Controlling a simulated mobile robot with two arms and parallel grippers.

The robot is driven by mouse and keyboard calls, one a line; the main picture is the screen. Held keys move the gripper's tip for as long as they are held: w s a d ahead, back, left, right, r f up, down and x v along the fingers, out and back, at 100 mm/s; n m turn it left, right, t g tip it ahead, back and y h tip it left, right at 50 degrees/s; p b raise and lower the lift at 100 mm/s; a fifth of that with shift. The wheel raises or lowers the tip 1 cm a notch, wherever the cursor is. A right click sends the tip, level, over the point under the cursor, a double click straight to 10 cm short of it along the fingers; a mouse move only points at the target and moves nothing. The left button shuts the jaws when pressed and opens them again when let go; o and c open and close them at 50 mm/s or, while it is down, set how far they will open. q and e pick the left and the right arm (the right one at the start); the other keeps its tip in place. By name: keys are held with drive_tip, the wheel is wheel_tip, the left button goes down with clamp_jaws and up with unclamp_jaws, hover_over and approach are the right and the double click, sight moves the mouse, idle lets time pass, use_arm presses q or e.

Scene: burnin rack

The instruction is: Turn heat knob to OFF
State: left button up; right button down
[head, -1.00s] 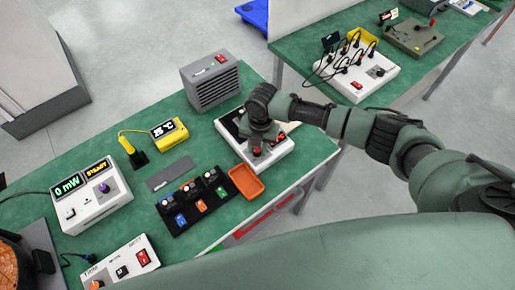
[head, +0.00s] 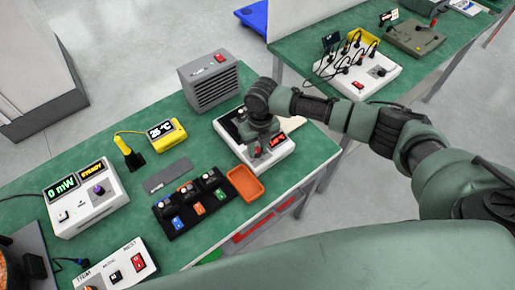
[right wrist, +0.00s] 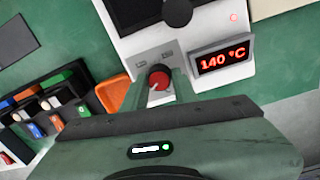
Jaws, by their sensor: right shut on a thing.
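The red heat knob (right wrist: 159,77) sits on the front panel of a white hot plate unit (right wrist: 205,88). A pale pointer mark on the knob points to the lower left in the right wrist view. The unit's display (right wrist: 222,60) reads 140 °C in red, and a small red light glows on the panel. My right gripper (right wrist: 161,88) is shut on the knob, with a finger on each side. In the head view the right gripper (head: 258,151) reaches down over the unit (head: 278,161) and hides most of the knob. My left gripper is not in view.
An orange tray (head: 245,184) and a black fixture (head: 183,218) with coloured tabs stand left of the unit. A grey vented box (head: 211,85) is behind it. A yellow thermometer (head: 166,135) and a white meter (head: 88,205) are farther left. The table's edge is close on the right.

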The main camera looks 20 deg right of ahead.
sight(258, 150)
idle(0.5)
drive_tip(key=c, duration=1.1)
unclamp_jaws()
wheel_tip(258, 150, up, 8)
drive_tip(key=shift+d+f+b, duration=0.1)
drive_tip(key=shift+d+b, duration=0.05)
drive_tip(key=shift+b, duration=0.7)
